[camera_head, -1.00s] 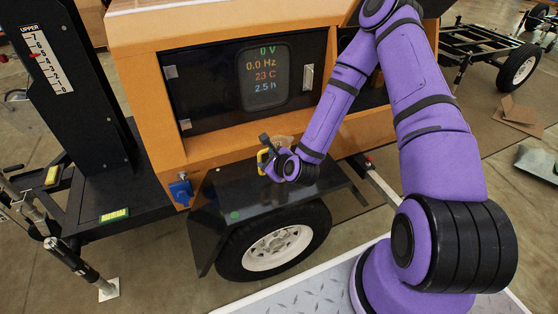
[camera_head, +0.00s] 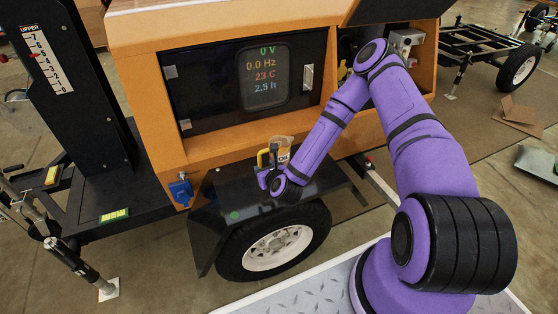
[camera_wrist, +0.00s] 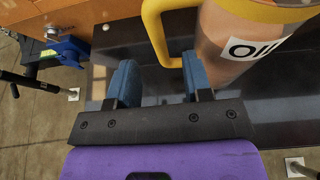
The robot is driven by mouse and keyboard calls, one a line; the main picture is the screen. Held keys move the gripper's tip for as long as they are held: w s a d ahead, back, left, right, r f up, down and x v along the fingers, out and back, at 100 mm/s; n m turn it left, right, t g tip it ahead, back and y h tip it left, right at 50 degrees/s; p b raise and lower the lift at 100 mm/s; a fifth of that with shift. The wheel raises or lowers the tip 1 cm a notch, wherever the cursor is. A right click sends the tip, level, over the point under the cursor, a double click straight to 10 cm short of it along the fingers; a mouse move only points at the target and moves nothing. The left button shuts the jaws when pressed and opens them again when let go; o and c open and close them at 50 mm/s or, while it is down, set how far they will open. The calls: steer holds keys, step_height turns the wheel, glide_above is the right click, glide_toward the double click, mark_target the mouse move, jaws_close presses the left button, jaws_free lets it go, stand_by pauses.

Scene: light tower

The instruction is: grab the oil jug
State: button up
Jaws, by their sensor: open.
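The oil jug (camera_head: 284,149) stands on the black fender of the orange trailer, behind my gripper in the head view. In the wrist view the oil jug (camera_wrist: 222,50) is a clear container of brownish liquid with a yellow rim, a white "OIL" label and a yellow handle (camera_wrist: 157,30) on its left side. My gripper (camera_wrist: 158,82) is open, its two blue fingers apart with nothing held. The fingertips point toward the handle and sit just short of it; the right finger is close to the jug's body. In the head view my gripper (camera_head: 268,165) is partly hidden by my wrist.
The black fender (camera_head: 240,200) lies above the wheel (camera_head: 275,248). The orange housing with a dark display panel (camera_head: 270,75) rises behind the jug. A blue socket (camera_head: 181,190) sticks out at the housing's left corner. The fender left of the jug is clear.

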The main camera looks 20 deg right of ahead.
mark_target(260, 163)
steer(key=shift+r+x, duration=0.1)
steer(key=shift+x, duration=1.2)
steer(key=shift+r+x, duration=0.15)
steer(key=shift+x, duration=1.2)
steer(key=shift+w, duration=0.1)
jaws_close()
